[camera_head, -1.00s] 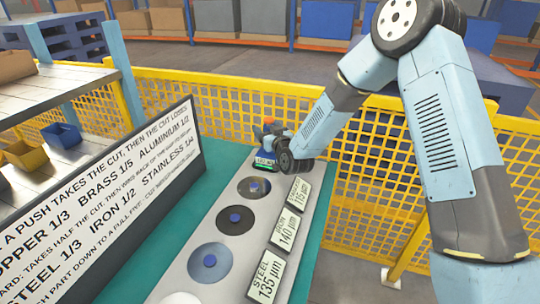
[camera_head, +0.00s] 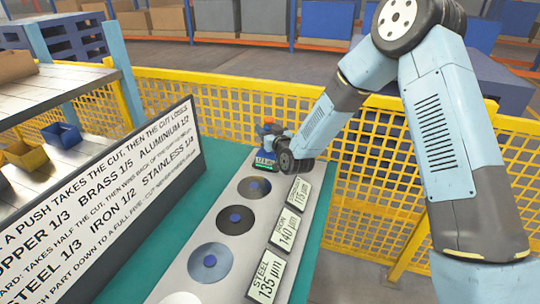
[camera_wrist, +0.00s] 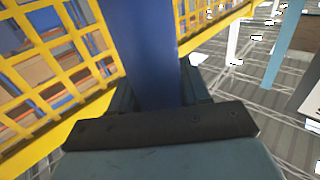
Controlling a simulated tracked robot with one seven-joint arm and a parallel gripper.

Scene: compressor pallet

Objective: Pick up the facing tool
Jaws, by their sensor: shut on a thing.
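The facing tool (camera_head: 265,147) shows in the head view at the far end of the grey strip, with a blue and orange top and a small dark green display. My gripper (camera_head: 277,150) is shut on it, and my wrist partly hides the tool. In the wrist view the tool's blue handle (camera_wrist: 148,60) stands up from my gripper (camera_wrist: 155,100). The tool is low over the far end of the strip; I cannot tell whether it touches it.
A grey strip (camera_head: 224,229) on the green bench (camera_head: 127,245) holds several round discs with blue centres. Label plates (camera_head: 266,277) line its right side. A large sign (camera_head: 112,195) stands left. A yellow mesh fence (camera_head: 360,205) runs behind and right.

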